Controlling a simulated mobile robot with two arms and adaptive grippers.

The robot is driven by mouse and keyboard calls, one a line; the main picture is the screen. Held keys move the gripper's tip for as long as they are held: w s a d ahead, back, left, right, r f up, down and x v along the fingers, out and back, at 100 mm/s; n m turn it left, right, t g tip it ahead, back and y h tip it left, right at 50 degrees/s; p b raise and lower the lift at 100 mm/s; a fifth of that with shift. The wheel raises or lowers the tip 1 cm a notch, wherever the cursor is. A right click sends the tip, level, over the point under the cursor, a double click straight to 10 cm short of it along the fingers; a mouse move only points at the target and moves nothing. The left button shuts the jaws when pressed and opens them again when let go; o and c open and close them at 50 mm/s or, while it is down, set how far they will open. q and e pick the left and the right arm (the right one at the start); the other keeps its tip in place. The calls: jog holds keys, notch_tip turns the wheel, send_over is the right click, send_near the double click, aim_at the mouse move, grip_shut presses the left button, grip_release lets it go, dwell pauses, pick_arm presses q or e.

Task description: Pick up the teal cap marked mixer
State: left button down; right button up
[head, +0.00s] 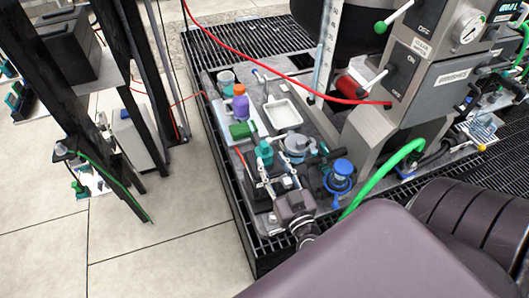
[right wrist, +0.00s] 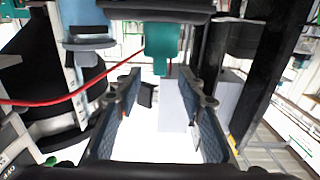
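A teal cap-like piece (head: 264,152) stands on the grey board, left of a grey round vessel; no mixer marking is readable. My right gripper (head: 270,174) is just in front of it, with its fingers pointing toward it. In the right wrist view a teal piece (right wrist: 162,42) shows at the top centre, beyond the fingertips. The right gripper (right wrist: 163,82) is open there, with nothing visible between its two fingers. I cannot tell whether a fingertip touches the teal piece. My left gripper is not in view.
A grey round vessel (head: 297,147) and a blue-topped fitting (head: 341,172) stand close on the right. A white tray (head: 283,114), a purple bottle (head: 240,104) and a green block (head: 240,130) lie behind. A red hose (head: 290,75) crosses above. Open floor lies left.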

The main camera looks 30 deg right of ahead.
aim_at(266, 148)
jog(key=shift+x, duration=1)
jog(key=x, duration=0.2)
jog(key=r+p+x, duration=0.1)
jog(key=x, duration=0.1)
jog(key=shift+w, duration=0.15)
jog(key=shift+w+d+f+p, duration=0.15)
jog(key=shift+w+p, duration=0.15)
jog(key=shift+w, duration=0.15)
grip_shut()
